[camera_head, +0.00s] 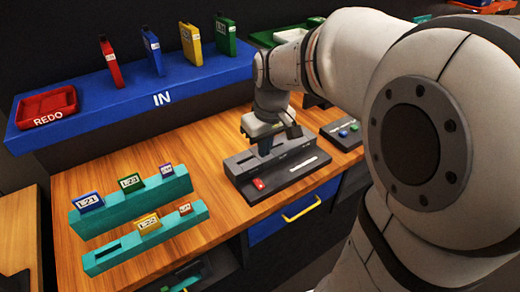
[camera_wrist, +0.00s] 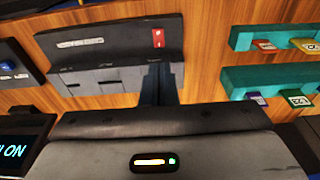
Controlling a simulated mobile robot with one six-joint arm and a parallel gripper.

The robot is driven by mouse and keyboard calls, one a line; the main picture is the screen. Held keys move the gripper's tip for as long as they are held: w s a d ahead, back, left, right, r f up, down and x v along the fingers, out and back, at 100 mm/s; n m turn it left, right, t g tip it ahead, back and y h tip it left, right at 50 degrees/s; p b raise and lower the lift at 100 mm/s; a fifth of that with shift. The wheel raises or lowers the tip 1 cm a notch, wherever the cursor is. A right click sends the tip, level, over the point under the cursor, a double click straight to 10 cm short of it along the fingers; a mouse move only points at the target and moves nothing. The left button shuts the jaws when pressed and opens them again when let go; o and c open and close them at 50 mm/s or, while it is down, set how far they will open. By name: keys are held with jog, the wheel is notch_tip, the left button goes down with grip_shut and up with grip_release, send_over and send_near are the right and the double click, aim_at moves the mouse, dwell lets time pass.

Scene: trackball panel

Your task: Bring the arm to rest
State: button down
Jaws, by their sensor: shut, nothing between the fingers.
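My gripper (camera_head: 266,148) is above the left part of a dark grey slotted unit (camera_head: 248,190) on the wooden worktop. In the wrist view its fingers (camera_wrist: 162,85) are together in front of the same unit (camera_wrist: 120,45), with nothing seen between them. I cannot tell whether the fingertips touch the unit. The unit has a red switch (camera_head: 259,184) and a white label strip (camera_head: 303,164) on its front. My arm runs from the gripper up to the right and hides much of the right side in the head view.
Two teal racks (camera_head: 100,217) with small labelled tags stand at left on the worktop. A blue shelf (camera_head: 130,92) marked IN holds several coloured upright cards and a red REDO tray (camera_head: 47,106).

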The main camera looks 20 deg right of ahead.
dwell(0.4)
jog(key=s+f+m+t, duration=0.1)
jog(key=s+m, duration=0.2)
jog(key=s, duration=1)
jog(key=shift+s+a+m, duration=0.15)
jog(key=shift+m, duration=0.15)
jog(key=shift+f, duration=0.1)
